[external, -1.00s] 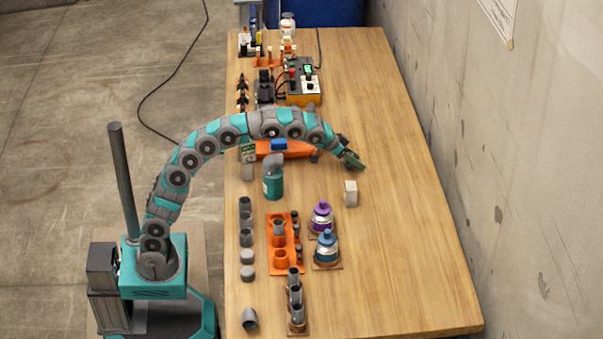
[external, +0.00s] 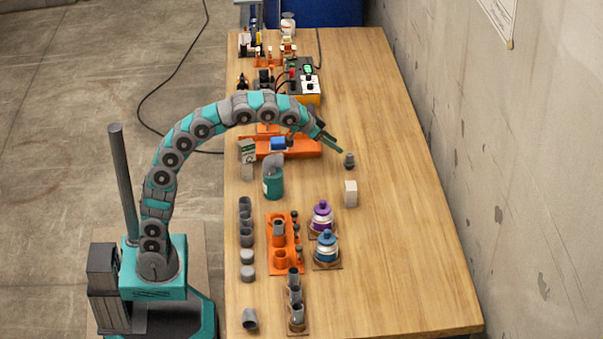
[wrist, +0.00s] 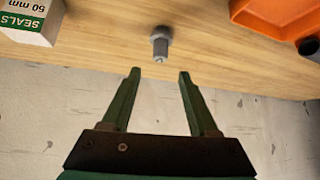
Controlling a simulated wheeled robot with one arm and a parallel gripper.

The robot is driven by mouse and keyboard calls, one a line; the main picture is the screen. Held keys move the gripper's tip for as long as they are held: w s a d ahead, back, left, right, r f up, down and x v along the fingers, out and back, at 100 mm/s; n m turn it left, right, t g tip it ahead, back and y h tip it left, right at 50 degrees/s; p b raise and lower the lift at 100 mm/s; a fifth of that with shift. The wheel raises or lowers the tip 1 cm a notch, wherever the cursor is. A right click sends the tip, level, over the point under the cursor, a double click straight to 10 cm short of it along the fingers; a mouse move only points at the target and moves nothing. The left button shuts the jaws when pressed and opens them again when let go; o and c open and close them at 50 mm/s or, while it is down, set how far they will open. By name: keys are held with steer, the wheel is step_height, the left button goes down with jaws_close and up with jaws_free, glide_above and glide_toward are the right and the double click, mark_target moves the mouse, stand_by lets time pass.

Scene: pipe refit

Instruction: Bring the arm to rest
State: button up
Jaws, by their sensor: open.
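My gripper (external: 328,140) is open and empty in the external view, above the table and up and left of a small grey fitting (external: 349,160). The fitting stands upright on the bare wood, apart from the fingers. In the wrist view, my two dark green fingers (wrist: 157,74) are spread with nothing between them. The grey fitting (wrist: 160,43) shows just beyond their tips. My arm is arched over the left part of the table.
A pale block (external: 351,193) stands near the fitting. The wrist view shows a box marked SEALS (wrist: 33,22) and an orange tray (wrist: 262,14). A teal container (external: 272,186) and purple and blue bottles (external: 326,246) stand nearer. The table's right side is clear, beside a concrete wall.

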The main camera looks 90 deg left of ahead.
steer(key=shift+s+r, duration=0.15)
steer(key=s+d+r+m+h+p, duration=0.1)
steer(key=s+d+r, duration=0.2)
steer(key=s+d, duration=0.3)
steer(key=s+d+r+m, duration=0.1)
steer(key=s+d+r, duration=0.2)
steer(key=s+d, duration=0.35)
steer(key=s+d+m+g+p, duration=0.1)
steer(key=s+d, duration=0.3)
steer(key=s, duration=0.3)
steer(key=s+d+m, duration=0.1)
steer(key=s+d, duration=0.4)
steer(key=s, duration=0.1)
steer(key=s+a+f+n+g+y+p, duration=0.25)
steer(key=s+a+f+n+g, duration=0.4)
steer(key=s+a+f, duration=0.55)
steer(key=s+a+f+m+g+h+b, duration=0.1)
steer(key=s+f, duration=0.4)
steer(key=f, duration=0.6)
steer(key=s+a+f+m+g+h+b, duration=0.1)
steer(key=s+f+m+g+h+b, duration=0.1)
steer(key=f, duration=1)
steer(key=s+m+b, duration=0.1)
steer(key=s+m, duration=0.1)
steer(key=s, duration=0.1)
steer(key=shift+s+f, duration=0.2)
steer(key=shift+f, duration=0.1)
